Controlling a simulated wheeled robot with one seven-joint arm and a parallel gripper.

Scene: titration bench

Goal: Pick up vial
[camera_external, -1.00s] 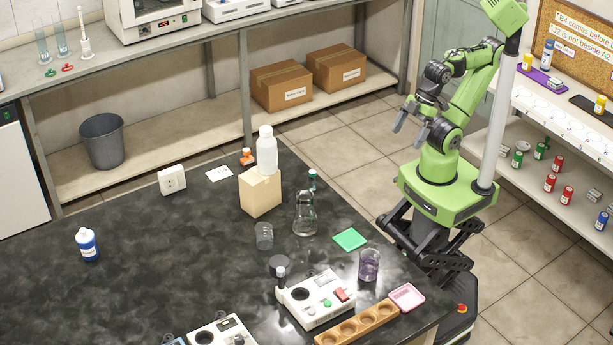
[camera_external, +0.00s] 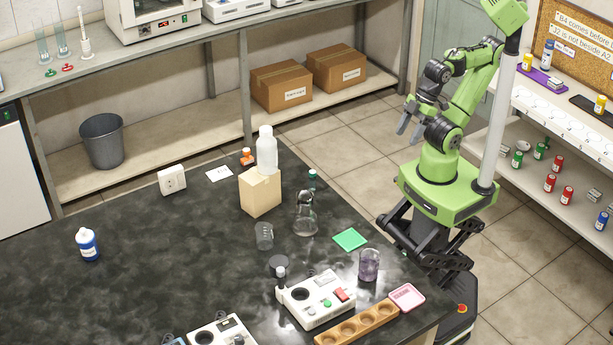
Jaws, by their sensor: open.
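My gripper (camera_external: 408,132) is open and empty. It hangs in the air beyond the right edge of the black bench, pointing down and left, apart from every object. Several small vials with coloured caps stand on the shelves at the right, among them a red one (camera_external: 550,183), a green one (camera_external: 517,159) and a blue one (camera_external: 602,220). I cannot tell which of these is the vial meant.
The black bench (camera_external: 150,290) holds a glass flask (camera_external: 305,222), a tan box (camera_external: 260,195) with a white bottle (camera_external: 266,155) on it, a purple-tinted beaker (camera_external: 369,266), a white device (camera_external: 315,298) and a wooden rack (camera_external: 357,324).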

